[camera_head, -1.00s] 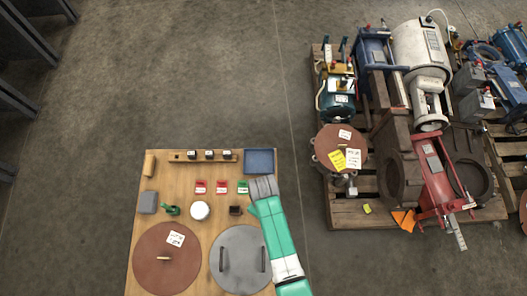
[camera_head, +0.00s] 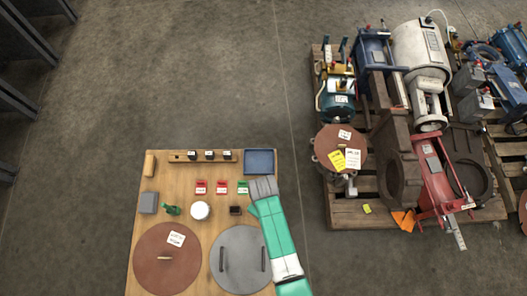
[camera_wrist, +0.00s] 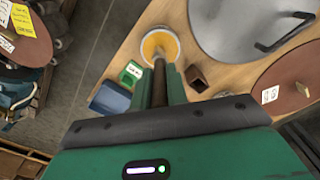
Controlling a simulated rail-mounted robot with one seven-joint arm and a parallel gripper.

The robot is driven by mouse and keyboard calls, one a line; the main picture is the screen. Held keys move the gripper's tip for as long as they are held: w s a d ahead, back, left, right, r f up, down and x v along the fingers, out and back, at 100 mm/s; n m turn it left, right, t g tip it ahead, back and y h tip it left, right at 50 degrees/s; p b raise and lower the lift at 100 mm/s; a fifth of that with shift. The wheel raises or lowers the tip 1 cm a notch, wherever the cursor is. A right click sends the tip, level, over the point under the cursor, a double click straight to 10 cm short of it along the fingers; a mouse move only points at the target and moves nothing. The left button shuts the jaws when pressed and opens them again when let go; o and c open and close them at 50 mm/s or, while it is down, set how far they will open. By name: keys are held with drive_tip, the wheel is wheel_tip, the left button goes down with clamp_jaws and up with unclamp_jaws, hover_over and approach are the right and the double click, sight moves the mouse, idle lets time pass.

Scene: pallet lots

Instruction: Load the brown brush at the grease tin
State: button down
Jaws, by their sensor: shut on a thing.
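My gripper (camera_wrist: 160,88) is shut on the brown brush (camera_wrist: 159,90), whose dark handle shows between the green jaws in the wrist view. The brush points away from the camera, towards the grease tin (camera_wrist: 160,42), a round pale-rimmed tin with yellow-orange grease. The brush's far end overlaps the tin's near rim in the picture. I cannot tell whether the bristles are inside or above it. In the head view my gripper (camera_head: 262,200) is over the right edge of the wooden table, and my arm hides the tin and brush there.
The table (camera_head: 190,222) also holds a blue tray (camera_head: 259,161), a grey lid with handles (camera_head: 225,274), a brown round lid (camera_head: 160,272), a white round thing (camera_head: 200,211), a small brown box (camera_wrist: 197,78) and coloured tags. A loaded pallet (camera_head: 345,213) stands to the right, across bare floor.

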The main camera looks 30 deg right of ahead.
drive_tip(key=shift+s+f, duration=0.1)
idle(0.3)
wheel_tip(320, 180, up, 7)
drive_tip(key=p, duration=0.7)
drive_tip(key=shift+p, duration=0.35)
drive_tip(key=w+a+r+m, duration=0.2)
drive_tip(key=w+a+r, duration=0.25)
drive_tip(key=r, duration=0.35)
drive_tip(key=w+a+r+m, duration=0.1)
drive_tip(key=w+a+r, duration=0.2)
drive_tip(key=w+r, duration=0.45)
drive_tip(key=w+a+r+m, duration=0.2)
drive_tip(key=w+a+r, duration=0.2)
drive_tip(key=r, duration=0.5)
drive_tip(key=s+r+p, duration=0.2)
drive_tip(key=r+p, duration=0.7)
drive_tip(key=p, duration=0.1)
drive_tip(key=s+r+p, duration=0.3)
drive_tip(key=r+p, duration=0.7)
drive_tip(key=p, duration=0.1)
drive_tip(key=s+r+p, duration=0.3)
drive_tip(key=r+p, duration=0.7)
drive_tip(key=p, duration=0.1)
drive_tip(key=shift+s+r, duration=0.2)
drive_tip(key=shift+s, duration=0.05)
